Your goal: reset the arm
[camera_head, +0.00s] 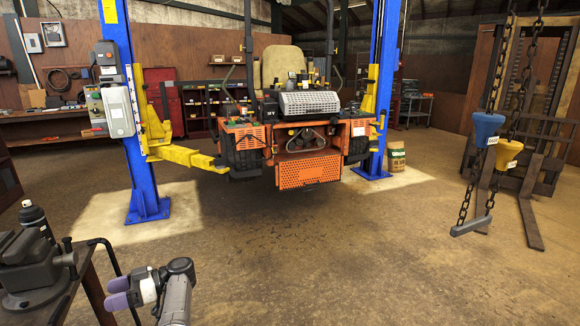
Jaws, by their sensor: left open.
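My left gripper (117,293) is low in the head view, left of centre, with two purple-tipped fingers pointing left. The fingers are apart, with nothing visible between them. A yellow lift arm (190,157) extends from the left blue post (137,140) toward the orange mower (300,140). The mower is raised between the two blue posts. My gripper is in front of the lift and apart from the yellow arm. How the arm's far end meets the mower is hard to see. My right gripper is not in view.
A dark vise (35,270) and a black bottle (36,218) stand on a bench at the lower left, close to my gripper. The central floor is open.

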